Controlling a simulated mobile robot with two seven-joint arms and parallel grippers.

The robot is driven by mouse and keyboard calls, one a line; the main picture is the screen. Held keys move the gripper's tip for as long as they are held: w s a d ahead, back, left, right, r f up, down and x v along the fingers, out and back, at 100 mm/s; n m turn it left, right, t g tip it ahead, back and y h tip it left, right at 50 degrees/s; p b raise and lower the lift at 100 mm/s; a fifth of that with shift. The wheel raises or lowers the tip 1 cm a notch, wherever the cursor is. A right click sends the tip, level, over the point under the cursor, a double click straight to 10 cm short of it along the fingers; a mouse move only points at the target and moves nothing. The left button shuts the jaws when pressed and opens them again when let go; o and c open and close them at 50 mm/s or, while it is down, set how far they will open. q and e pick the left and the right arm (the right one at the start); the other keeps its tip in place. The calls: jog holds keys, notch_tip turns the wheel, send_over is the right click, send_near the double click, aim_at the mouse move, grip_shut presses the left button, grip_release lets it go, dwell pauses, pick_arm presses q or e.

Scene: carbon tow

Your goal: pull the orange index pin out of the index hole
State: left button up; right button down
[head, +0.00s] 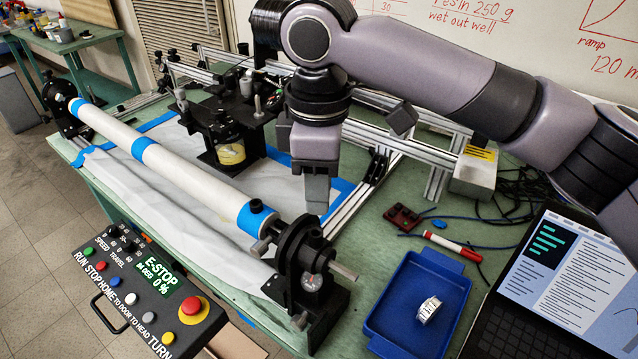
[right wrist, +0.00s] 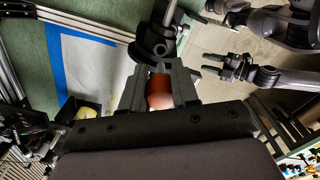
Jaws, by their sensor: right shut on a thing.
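My right gripper (head: 317,205) points down just above the headstock (head: 303,262) at the near end of the white roller. In the right wrist view its two fingers (right wrist: 160,86) are closed around the orange index pin (right wrist: 160,90), whose rounded end faces the camera. In the head view the pin and the index hole are hidden. I cannot tell whether the pin is still in the hole or clear of it. My left gripper (right wrist: 208,65) shows at the upper right of the right wrist view, with fingers apart and nothing between them; it is not in the head view.
The white roller (head: 170,165) with blue tape runs diagonally beside the black carriage (head: 225,130). A blue tray (head: 385,322) holds a white roll (head: 429,309). A control box (head: 150,290), red marker (head: 453,245) and laptop (head: 560,275) lie around the near side.

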jog(key=shift+r, duration=0.1)
jog(key=shift+r, duration=1.45)
jog(key=shift+r, duration=0.1)
jog(key=shift+r, duration=1.4)
jog(key=shift+r, duration=1.5)
